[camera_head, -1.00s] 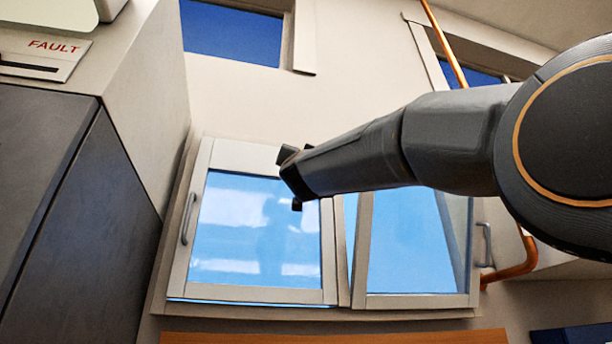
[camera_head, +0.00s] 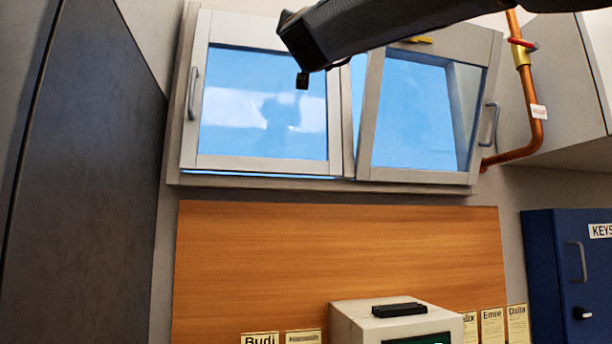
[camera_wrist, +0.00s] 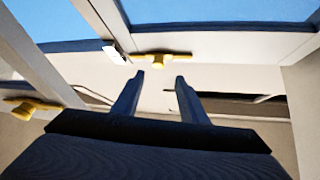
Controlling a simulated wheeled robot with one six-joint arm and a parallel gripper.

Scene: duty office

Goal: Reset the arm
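My arm reaches in from the upper right in the head view, in front of the window cabinet. My gripper (camera_head: 302,60) is at the end of it, partly cut by the dark wrist, in front of the left glass door. In the wrist view my gripper (camera_wrist: 160,78) shows two dark fingers apart, with nothing between them. A yellow latch handle (camera_wrist: 161,58) lies just beyond the fingertips on the pale frame. I cannot tell how far it is from them.
The left glass door (camera_head: 262,105) and the slightly tilted right glass door (camera_head: 421,112) are above a wooden board (camera_head: 330,245). An orange pipe (camera_head: 536,110) runs at the right. A blue key cabinet (camera_head: 570,270) is lower right. A dark cabinet (camera_head: 85,150) stands left.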

